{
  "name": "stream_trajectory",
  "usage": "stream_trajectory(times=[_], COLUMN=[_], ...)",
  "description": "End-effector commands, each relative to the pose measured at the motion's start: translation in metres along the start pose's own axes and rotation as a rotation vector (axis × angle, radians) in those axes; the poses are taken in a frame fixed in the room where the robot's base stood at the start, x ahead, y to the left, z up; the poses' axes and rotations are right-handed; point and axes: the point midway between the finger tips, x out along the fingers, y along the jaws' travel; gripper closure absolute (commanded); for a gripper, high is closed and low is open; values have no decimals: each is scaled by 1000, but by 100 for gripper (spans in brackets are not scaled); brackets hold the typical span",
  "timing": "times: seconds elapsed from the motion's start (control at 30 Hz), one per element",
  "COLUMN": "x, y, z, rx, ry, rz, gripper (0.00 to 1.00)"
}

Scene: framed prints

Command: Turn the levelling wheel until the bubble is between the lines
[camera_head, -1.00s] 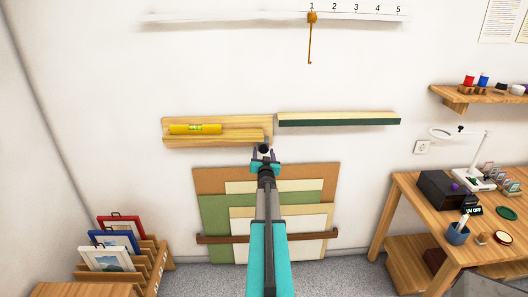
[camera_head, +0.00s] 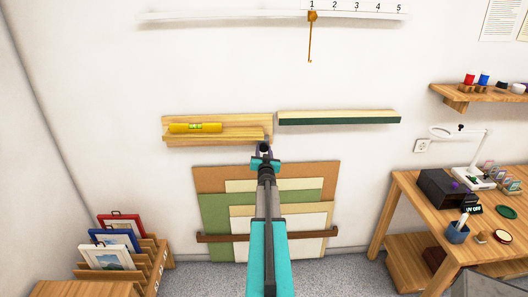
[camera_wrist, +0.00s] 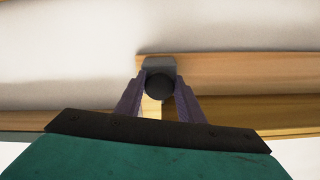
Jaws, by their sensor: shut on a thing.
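A yellow spirit level (camera_head: 195,127) with a green vial (camera_head: 195,127) lies on a wooden wall ledge (camera_head: 215,141). The bubble is too small to place against the lines. The dark levelling wheel (camera_head: 264,148) is at the ledge's right end. It also shows as a round black knob in the wrist view (camera_wrist: 160,86), with a grey block behind it. My gripper (camera_head: 265,153) is at the wheel, its two fingers (camera_wrist: 158,95) on either side of the knob and shut on it. The fingers hide part of the wheel in the head view.
A second ledge with a dark green front (camera_head: 340,122) is just right of the wheel. A brown rail (camera_head: 215,238) holds several boards below. A wooden table (camera_head: 420,215) with a lamp stands at right. Framed pictures (camera_head: 110,255) stand at lower left.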

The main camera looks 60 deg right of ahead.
Motion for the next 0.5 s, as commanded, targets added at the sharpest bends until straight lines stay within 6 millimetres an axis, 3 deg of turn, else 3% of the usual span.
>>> stream_trajectory(times=[0.5], x=[-3], y=[-2], z=[4], rx=[247], ry=[-5], rz=[0], gripper=[88])
